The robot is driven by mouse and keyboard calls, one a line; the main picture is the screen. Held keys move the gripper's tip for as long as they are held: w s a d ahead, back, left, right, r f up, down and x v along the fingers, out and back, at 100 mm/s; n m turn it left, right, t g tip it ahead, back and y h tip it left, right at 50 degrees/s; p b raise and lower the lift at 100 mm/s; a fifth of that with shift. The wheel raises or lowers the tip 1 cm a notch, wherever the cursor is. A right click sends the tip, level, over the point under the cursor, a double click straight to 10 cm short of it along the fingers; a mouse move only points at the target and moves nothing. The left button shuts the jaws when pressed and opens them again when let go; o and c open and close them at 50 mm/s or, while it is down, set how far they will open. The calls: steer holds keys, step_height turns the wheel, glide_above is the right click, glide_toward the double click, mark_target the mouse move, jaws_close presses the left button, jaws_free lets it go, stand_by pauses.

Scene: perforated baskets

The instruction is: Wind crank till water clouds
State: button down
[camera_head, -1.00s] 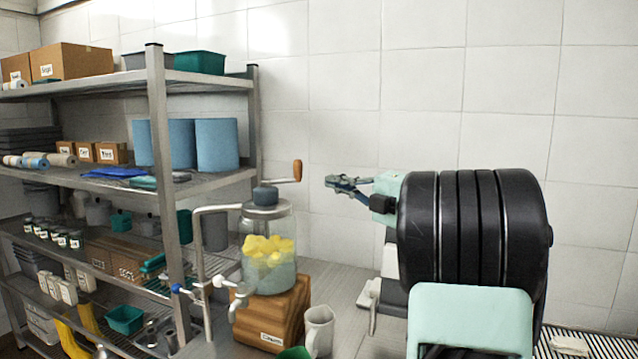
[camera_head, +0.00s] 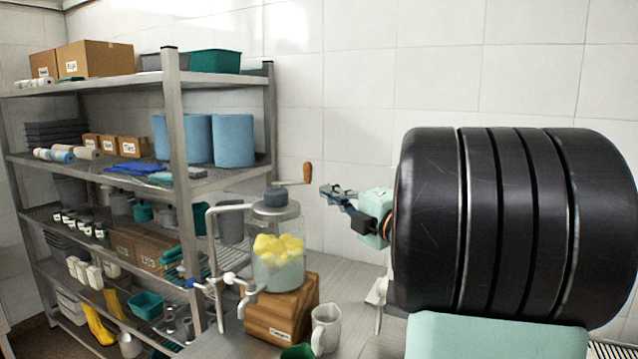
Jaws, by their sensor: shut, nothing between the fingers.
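A glass jar (camera_head: 278,272) holds cloudy pale water with yellow chunks in its upper part. It stands on a wooden block (camera_head: 283,312) and has a spigot low on its left. A dark cap (camera_head: 276,197) on its lid carries a thin crank arm that runs right to a brown wooden handle (camera_head: 308,173), which stands upright. My gripper (camera_head: 327,193) is to the right of the handle and slightly lower in the picture, shut and empty. It looks apart from the handle; the depth between them is hard to judge. My black ribbed arm link fills the right side.
A white mug (camera_head: 325,329) stands right of the block, with a green container (camera_head: 298,352) at the bottom edge. A bent metal tap pipe (camera_head: 216,232) stands close left of the jar. A loaded metal shelf (camera_head: 172,150) fills the left. The tiled wall is behind.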

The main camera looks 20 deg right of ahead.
mark_target(310, 178)
steer(key=p+x, duration=0.1)
steer(key=x, duration=0.2)
steer(key=d+p+x, duration=0.1)
steer(key=x, duration=0.3)
steer(key=p+x, duration=0.1)
steer(key=x, duration=0.2)
steer(key=shift+w+d+r, duration=0.1)
steer(key=shift+w+d, duration=0.25)
steer(key=shift+w+d+r, duration=0.1)
steer(key=shift+w+d, duration=0.3)
steer(key=shift+w, duration=0.1)
steer(key=shift+w, duration=0.1)
